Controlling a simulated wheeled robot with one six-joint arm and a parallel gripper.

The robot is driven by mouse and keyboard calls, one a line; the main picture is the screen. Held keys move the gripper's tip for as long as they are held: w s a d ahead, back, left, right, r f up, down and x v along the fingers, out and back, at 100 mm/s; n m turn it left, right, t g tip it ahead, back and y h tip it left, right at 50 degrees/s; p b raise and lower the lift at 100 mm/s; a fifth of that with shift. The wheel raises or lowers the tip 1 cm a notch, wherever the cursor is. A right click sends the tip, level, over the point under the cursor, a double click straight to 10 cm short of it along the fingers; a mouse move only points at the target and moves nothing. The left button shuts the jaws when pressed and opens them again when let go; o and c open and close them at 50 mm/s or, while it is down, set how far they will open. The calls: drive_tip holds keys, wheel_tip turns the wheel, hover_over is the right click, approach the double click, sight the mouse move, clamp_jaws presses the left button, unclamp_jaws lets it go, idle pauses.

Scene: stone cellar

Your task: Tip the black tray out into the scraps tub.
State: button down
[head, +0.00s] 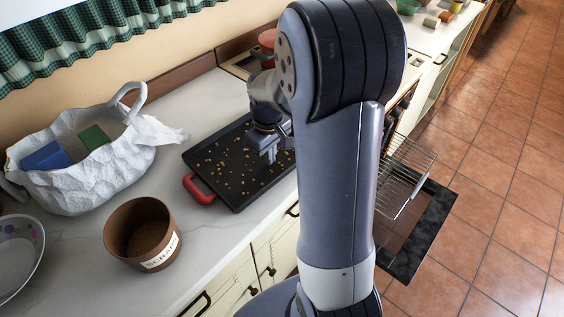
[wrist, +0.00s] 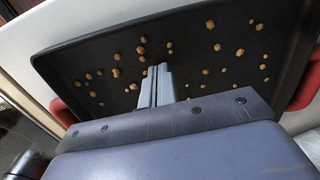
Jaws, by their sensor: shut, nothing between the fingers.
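The black tray (head: 225,187) lies flat on the counter, partly hidden behind my arm in the head view. Many small golden crumbs are scattered over it. It has a red handle (head: 198,189) at its left end; in the wrist view red handles show at both ends, one at the right (wrist: 306,92). My gripper (head: 270,157) is shut and empty, pointing down over the tray; its closed fingers also show in the wrist view (wrist: 158,84). The scraps tub (head: 143,238), a brown round pot with a white label, stands upright on the counter left of the tray.
A white bag (head: 80,165) holding blue and green items stands at the back left. A white dotted bowl (head: 18,255) sits at the left edge. An oven door (head: 425,225) with a wire rack (head: 405,175) hangs open at the right. Bare counter lies between tub and tray.

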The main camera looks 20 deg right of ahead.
sight(281, 164)
drive_tip(key=s, duration=0.1)
drive_tip(key=s+d, duration=0.1)
drive_tip(key=s, duration=0.1)
drive_tip(key=shift+s+d+f+p, duration=0.1)
drive_tip(key=shift+f+p, duration=0.05)
drive_tip(key=shift+p, duration=0.25)
drive_tip(key=shift+s+d, duration=0.15)
drive_tip(key=shift+s, duration=0.15)
drive_tip(key=s+d, duration=0.3)
drive_tip(key=s, duration=0.6)
drive_tip(key=shift+d, duration=0.35)
drive_tip(key=shift+w, duration=0.1)
wheel_tip(281, 164, up, 11)
drive_tip(key=shift+f, duration=0.15)
idle(0.6)
